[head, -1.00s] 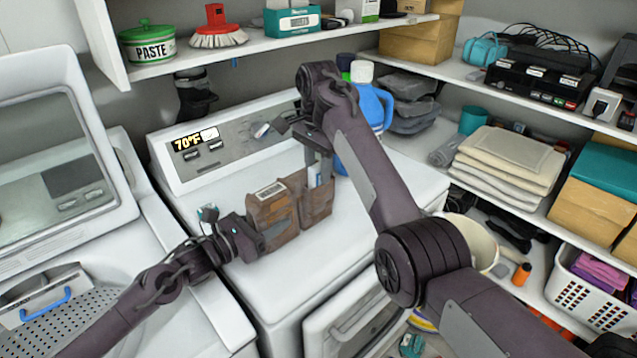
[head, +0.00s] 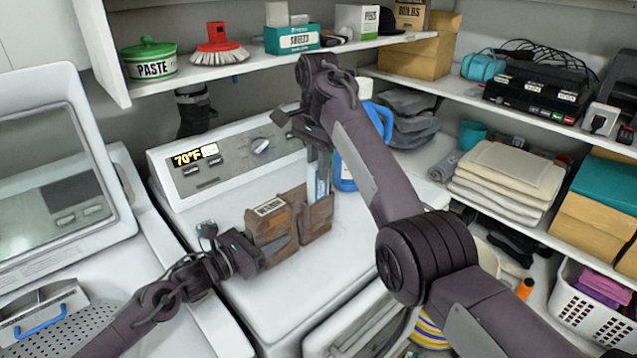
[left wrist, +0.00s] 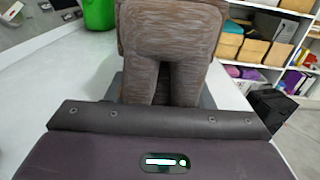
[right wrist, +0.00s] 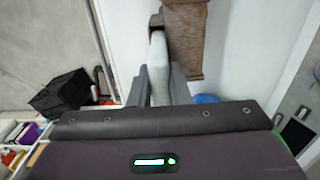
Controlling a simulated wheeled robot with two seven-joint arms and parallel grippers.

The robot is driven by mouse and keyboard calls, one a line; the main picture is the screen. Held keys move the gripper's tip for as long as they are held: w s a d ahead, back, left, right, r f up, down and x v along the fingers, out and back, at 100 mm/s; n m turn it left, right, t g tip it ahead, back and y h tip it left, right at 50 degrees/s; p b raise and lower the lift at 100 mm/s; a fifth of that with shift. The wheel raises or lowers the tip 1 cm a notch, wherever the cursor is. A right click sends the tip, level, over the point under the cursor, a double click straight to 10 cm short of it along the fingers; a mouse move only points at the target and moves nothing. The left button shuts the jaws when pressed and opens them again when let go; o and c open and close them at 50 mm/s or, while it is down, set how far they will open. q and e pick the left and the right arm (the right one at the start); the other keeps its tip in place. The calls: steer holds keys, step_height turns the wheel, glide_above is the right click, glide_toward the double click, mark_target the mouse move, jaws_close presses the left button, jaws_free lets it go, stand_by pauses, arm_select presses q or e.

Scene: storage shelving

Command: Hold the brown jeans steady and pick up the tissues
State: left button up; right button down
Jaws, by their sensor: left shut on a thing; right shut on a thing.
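The brown jeans (head: 274,226) stand folded on the white washer top, a label on their upper left part. My left gripper (head: 254,254) is shut on their lower left side; the left wrist view shows the brown cloth (left wrist: 172,45) between its fingers. The tissues (head: 319,182), a slim white and blue pack, are upright at the top of the jeans' right part. My right gripper (head: 318,150) is shut on the pack from above. The pack (right wrist: 158,65) also shows between its fingers in the right wrist view. I cannot tell whether its lower end is clear of the pocket.
A blue jug (head: 345,165) stands close behind the tissues, partly hidden by my right arm. The washer's control panel (head: 225,155) rises at the back. A shelf (head: 280,58) with a paste tin and brush hangs above. The washer top (head: 230,290) in front is clear.

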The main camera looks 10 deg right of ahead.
arm_select(q)
steer(key=shift+s, duration=0.1)
arm_select(e)
step_height(320, 180, up, 5)
steer(key=shift+s+r, duration=0.1)
arm_select(q)
steer(key=o, duration=1.4)
steer(key=v, duration=1.2)
